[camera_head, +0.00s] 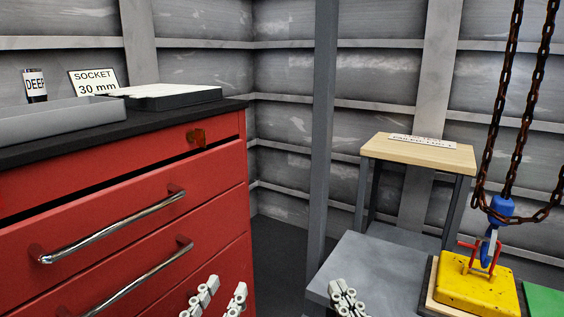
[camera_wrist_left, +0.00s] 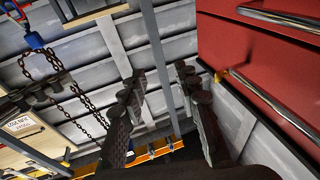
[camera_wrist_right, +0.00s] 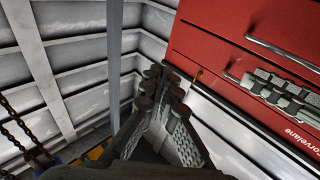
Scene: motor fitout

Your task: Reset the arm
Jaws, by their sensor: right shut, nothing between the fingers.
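My left gripper (camera_head: 226,285) is at the bottom of the head view, in front of the red cabinet. Its fingers are apart and empty, as the left wrist view also shows (camera_wrist_left: 158,76). My right gripper (camera_head: 343,287) is at the bottom, right of centre, in front of the grey platform. Its fingertips are together with nothing between them, also in the right wrist view (camera_wrist_right: 163,76). Most of both arms is out of the head view.
A red drawer cabinet (camera_head: 215,200) with chrome handles fills the left. Its black top holds a grey tray (camera_head: 60,118) and a "SOCKET 30 mm" sign (camera_head: 93,82). A grey platform (camera_head: 365,262), yellow block (camera_head: 480,290), hanging chains (camera_head: 505,120) and wooden table (camera_head: 420,155) stand right.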

